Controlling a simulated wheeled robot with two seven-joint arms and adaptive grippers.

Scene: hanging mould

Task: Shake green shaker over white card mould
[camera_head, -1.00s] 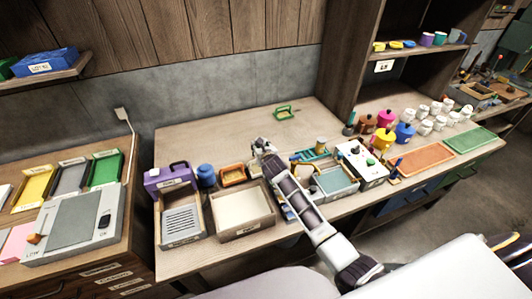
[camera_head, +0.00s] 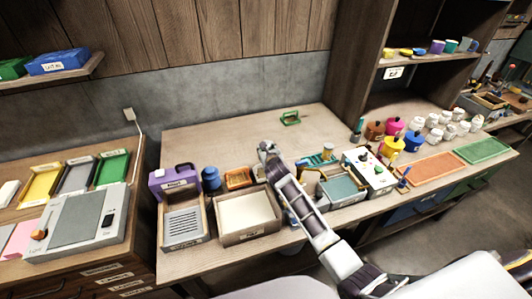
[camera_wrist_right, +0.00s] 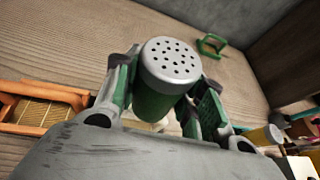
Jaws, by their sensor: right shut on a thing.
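My right gripper (camera_wrist_right: 158,100) is shut on the green shaker (camera_wrist_right: 155,103), which has a grey lid with several holes. In the wrist view the lid faces the camera. In the head view my right gripper (camera_head: 268,150) is above the back part of the table, and I cannot make out the shaker there. A wooden tray with a white sheet (camera_head: 247,211) stands at the table's front, below and left of the gripper. It may be the white card mould, but I cannot be sure. My left gripper is not in view.
A green frame (camera_head: 290,118) lies at the back of the table. A slatted wooden tray (camera_head: 184,226), a purple box (camera_head: 176,182), a blue jar (camera_head: 211,178) and an orange tray (camera_head: 238,178) stand left. A switch box (camera_head: 370,172) stands right. The back left is clear.

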